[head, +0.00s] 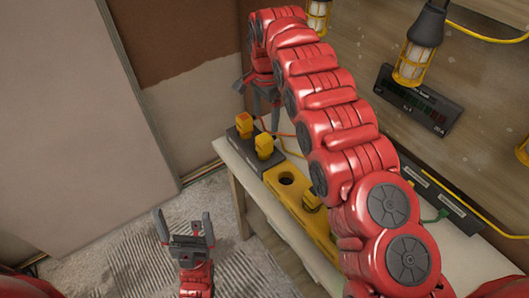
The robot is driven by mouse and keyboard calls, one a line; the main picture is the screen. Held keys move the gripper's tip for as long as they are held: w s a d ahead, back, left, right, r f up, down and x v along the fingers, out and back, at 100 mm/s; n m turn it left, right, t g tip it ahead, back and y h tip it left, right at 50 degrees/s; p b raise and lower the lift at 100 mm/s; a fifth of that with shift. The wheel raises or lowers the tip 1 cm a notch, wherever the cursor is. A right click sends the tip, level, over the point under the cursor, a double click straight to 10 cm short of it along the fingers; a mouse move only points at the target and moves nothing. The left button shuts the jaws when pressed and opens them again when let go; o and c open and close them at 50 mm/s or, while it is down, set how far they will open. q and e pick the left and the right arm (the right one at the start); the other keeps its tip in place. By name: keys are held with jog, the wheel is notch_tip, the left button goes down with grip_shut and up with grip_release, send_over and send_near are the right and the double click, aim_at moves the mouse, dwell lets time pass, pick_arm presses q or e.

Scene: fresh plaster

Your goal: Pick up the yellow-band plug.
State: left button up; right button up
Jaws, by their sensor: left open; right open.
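A yellow plug (244,122) stands in a dark holder at the far left end of the bench. A second yellow plug (264,145) stands on a dark base at the end of a long yellow block (273,178). Another yellow piece (311,200) shows further along the block, partly behind my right arm. I cannot tell which one carries the yellow band. My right gripper (266,108) is open, just beyond and above the two plugs, with no plug visibly between its fingers. My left gripper (184,222) is open and empty over the floor, left of the bench.
The pale bench (232,158) runs along the wooden wall, much of it hidden by my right arm. A caged lamp (415,58) hangs at the upper right, near a dark power strip (420,100). Thin orange cables run behind the plugs. The grey floor covering (130,255) is clear.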

aim_at(265, 137)
notch_tip(265, 137, down, 5)
jog(key=shift+s+p, duration=0.1)
jog(key=shift+p, duration=1)
jog(key=shift+f, duration=0.45)
jog(key=shift+w+f+p, duration=0.3)
jog(key=shift+f+p, duration=0.05)
jog(key=shift+p, duration=0.15)
jog(key=shift+s+a+f+p, duration=0.15)
jog(key=shift+f+p, duration=0.3)
jog(key=shift+f, duration=0.3)
notch_tip(265, 137, down, 2)
jog(key=shift+f+b, duration=0.25)
jog(key=shift+b, duration=0.1)
jog(key=shift+f, duration=0.3)
jog(key=shift+r, duration=0.1)
jog(key=c, duration=0.3)
grip_shut()
